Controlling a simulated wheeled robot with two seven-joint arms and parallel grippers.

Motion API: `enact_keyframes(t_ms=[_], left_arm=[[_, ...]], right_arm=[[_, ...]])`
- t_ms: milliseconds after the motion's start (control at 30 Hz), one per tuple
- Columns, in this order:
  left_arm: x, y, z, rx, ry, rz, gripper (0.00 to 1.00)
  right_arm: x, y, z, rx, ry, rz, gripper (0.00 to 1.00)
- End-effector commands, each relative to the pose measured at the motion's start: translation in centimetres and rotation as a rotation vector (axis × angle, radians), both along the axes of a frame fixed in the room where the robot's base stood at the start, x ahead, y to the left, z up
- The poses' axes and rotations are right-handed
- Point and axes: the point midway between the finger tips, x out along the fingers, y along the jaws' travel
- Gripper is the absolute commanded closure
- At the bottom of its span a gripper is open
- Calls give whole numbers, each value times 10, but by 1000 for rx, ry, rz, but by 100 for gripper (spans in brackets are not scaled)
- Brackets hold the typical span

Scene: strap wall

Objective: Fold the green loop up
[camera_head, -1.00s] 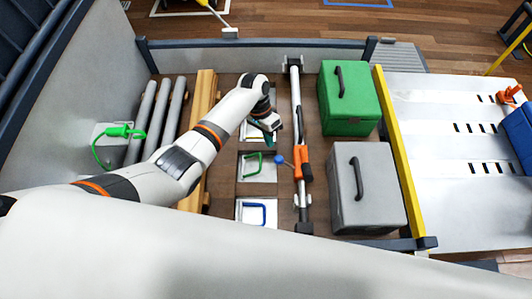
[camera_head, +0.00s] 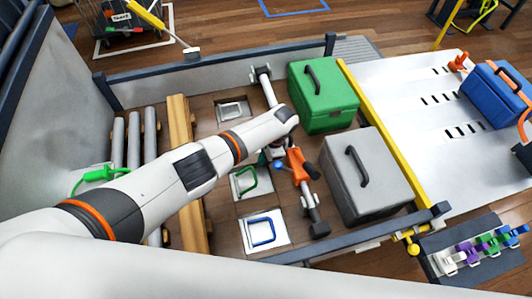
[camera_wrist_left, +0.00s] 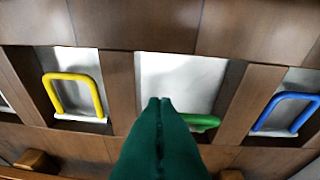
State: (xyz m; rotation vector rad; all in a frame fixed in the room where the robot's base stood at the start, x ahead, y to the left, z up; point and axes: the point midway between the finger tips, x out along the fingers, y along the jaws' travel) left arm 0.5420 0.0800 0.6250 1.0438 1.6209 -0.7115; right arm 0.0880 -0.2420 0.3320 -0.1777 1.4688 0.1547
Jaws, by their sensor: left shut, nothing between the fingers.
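The green loop (camera_head: 243,182) sits on a pale plate in the row of recessed plates, between the arm and the blue loop (camera_head: 261,231). In the left wrist view the green loop (camera_wrist_left: 207,122) shows only in part, behind and right of my fingers; its tilt is unclear. My left gripper (camera_wrist_left: 160,102) is shut and empty, its dark green fingers over the green loop's plate. Contact with the loop cannot be told. In the head view the fingers are mostly hidden by my arm. My right gripper is not in view.
A yellow loop (camera_wrist_left: 75,95) is left of my fingers in the wrist view. A grey loop plate (camera_head: 232,110) lies farther up the row.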

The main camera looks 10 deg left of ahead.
Motion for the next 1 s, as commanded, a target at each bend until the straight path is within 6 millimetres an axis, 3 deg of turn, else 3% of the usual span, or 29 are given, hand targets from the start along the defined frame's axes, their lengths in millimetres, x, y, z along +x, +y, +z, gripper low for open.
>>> enact_keyframes(t_ms=[100,300,733,1000], left_arm=[[-2,5,-20,0,1,1,100],[-3,9,-33,-1,0,0,100],[-3,10,-33,-5,-2,1,100],[-5,13,-27,-53,-20,1,100]], right_arm=[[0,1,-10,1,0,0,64],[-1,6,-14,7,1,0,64],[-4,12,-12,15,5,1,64],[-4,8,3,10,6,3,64]])
